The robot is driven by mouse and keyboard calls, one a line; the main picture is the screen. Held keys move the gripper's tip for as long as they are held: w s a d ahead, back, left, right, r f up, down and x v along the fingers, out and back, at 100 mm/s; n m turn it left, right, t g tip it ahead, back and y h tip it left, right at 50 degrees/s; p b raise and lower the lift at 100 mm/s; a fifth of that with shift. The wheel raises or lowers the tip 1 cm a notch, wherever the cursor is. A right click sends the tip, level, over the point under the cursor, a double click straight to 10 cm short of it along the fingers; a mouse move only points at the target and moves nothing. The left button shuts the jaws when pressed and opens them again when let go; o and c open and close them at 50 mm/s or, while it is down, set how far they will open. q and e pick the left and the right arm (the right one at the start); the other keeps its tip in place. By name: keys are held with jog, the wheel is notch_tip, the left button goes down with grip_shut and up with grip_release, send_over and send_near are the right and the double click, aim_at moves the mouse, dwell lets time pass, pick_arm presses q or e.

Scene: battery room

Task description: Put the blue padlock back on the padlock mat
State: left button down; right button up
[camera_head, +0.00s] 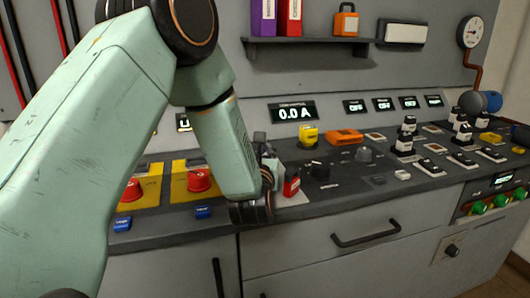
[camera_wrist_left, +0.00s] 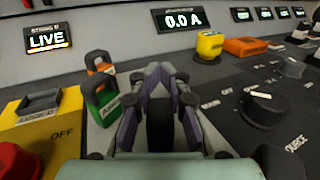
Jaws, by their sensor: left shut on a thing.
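My left gripper (camera_head: 266,160) reaches down to the console top, just left of a red padlock (camera_head: 291,187) on a pale mat (camera_head: 297,200). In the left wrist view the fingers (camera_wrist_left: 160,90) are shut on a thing. A dark shape shows between them, but its colour and outline are hidden. A green padlock (camera_wrist_left: 104,100) stands upright left of the fingers, with an orange one (camera_wrist_left: 98,63) behind it. I cannot make out the blue padlock with certainty. My right gripper is not in view.
Red knobs (camera_head: 199,181) on yellow plates stand left of the gripper, with small blue lettered pieces (camera_head: 204,212) along the front edge. To the right are a black knob (camera_wrist_left: 262,108), a yellow block (camera_head: 308,136) and several switches. A shelf (camera_head: 310,41) hangs above.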

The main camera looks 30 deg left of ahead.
pick_arm(q)
jog(key=c, duration=1.6)
grip_release()
jog(key=shift+w+f, duration=0.1)
jog(key=shift+f, duration=0.05)
jog(key=o, duration=0.3)
